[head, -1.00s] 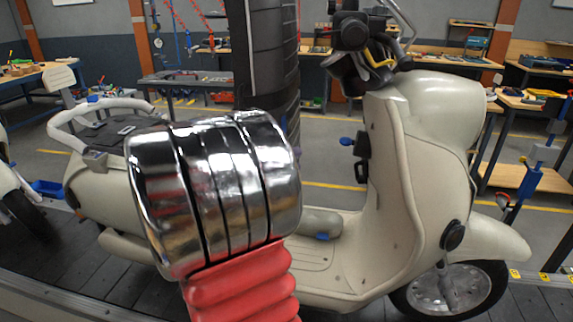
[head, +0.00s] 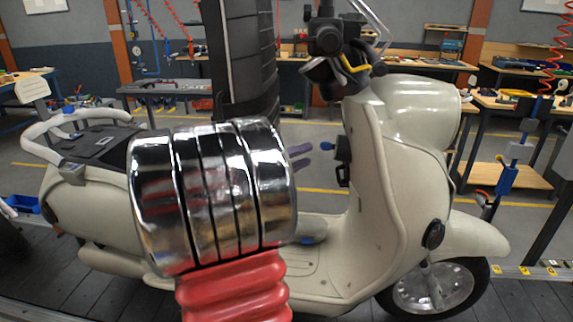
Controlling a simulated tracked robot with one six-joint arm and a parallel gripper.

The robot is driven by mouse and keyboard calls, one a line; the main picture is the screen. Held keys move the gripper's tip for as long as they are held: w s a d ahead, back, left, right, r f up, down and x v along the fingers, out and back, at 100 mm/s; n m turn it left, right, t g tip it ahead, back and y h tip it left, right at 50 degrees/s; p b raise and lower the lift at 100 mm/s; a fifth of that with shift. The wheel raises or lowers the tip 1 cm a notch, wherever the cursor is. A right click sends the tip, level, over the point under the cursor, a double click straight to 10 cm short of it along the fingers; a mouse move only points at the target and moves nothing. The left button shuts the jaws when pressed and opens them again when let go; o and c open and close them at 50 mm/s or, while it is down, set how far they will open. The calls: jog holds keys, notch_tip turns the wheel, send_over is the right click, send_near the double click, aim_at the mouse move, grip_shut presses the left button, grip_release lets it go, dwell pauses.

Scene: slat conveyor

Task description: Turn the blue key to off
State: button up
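The blue key (head: 326,145) sticks out to the left from a black lock (head: 342,150) on the inner side of the cream scooter's front shield (head: 372,190). My gripper (head: 308,155) shows only as two purple-grey fingertips, just left of the key and slightly below it. The fingertips are apart with a gap between them, and nothing shows in the gap. A small space seems to separate them from the key. The rest of my gripper is hidden behind my chrome and red arm.
The scooter's handlebar (head: 325,40) rises above the key, and its seat (head: 100,145) is at the left. The scooter stands on a dark slat conveyor (head: 520,295). Workbenches (head: 510,180) stand behind. The floor beyond the key looks clear.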

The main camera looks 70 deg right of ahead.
aim_at(322, 148)
jog(key=shift+x, duration=2.6)
jog(key=shift+c, duration=0.3)
grip_shut()
jog(key=shift+r+n+t+y, duration=0.25)
jog(key=shift+n+t+y, duration=0.35)
jog(key=shift+n, duration=0.5)
jog(key=shift+o, duration=0.2)
grip_release()
